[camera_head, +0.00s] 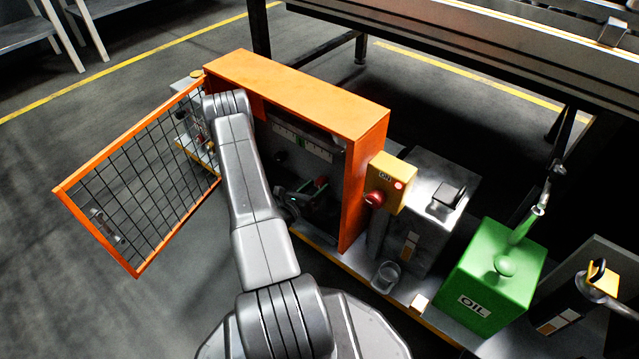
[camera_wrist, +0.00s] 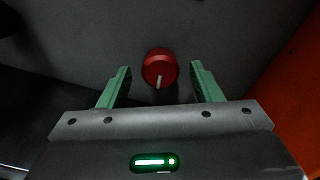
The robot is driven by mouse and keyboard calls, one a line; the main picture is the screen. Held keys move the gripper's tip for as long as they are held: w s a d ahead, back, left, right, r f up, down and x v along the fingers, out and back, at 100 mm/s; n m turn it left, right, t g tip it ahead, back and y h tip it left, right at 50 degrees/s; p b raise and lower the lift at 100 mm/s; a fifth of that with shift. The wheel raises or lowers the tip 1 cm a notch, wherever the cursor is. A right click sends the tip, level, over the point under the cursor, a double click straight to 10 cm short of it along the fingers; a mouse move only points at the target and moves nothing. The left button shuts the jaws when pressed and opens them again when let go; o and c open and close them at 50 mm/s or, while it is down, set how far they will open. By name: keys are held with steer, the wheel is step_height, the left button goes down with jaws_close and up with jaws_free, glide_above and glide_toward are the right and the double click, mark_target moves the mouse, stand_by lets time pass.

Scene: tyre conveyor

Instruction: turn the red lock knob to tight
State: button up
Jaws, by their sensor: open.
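The red lock knob (camera_wrist: 159,66) shows in the wrist view on a dark grey surface, with a pale mark on its lower face pointing down toward my gripper. My gripper (camera_wrist: 160,84) is open, its two green fingers on either side of the knob in the picture. I cannot tell whether the fingers touch it. In the head view my gripper (camera_head: 290,205) is inside the orange cabinet (camera_head: 300,85), partly in shadow. A small red part (camera_head: 321,181) shows by the gripper there; I cannot tell whether it is the knob.
The cabinet's mesh door (camera_head: 140,180) stands open at the left. A yellow box with a red button (camera_head: 374,199) is on the cabinet's right side. A green oil can (camera_head: 492,280), a clear cup (camera_head: 385,277) and a grey box (camera_head: 425,210) stand to the right.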

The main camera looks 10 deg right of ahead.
steer(key=p+v, duration=0.2)
steer(key=v, duration=0.9)
steer(key=shift+s, duration=0.1)
steer(key=b+x, duration=0.3)
steer(key=x, duration=1.1)
steer(key=shift+a, duration=0.1)
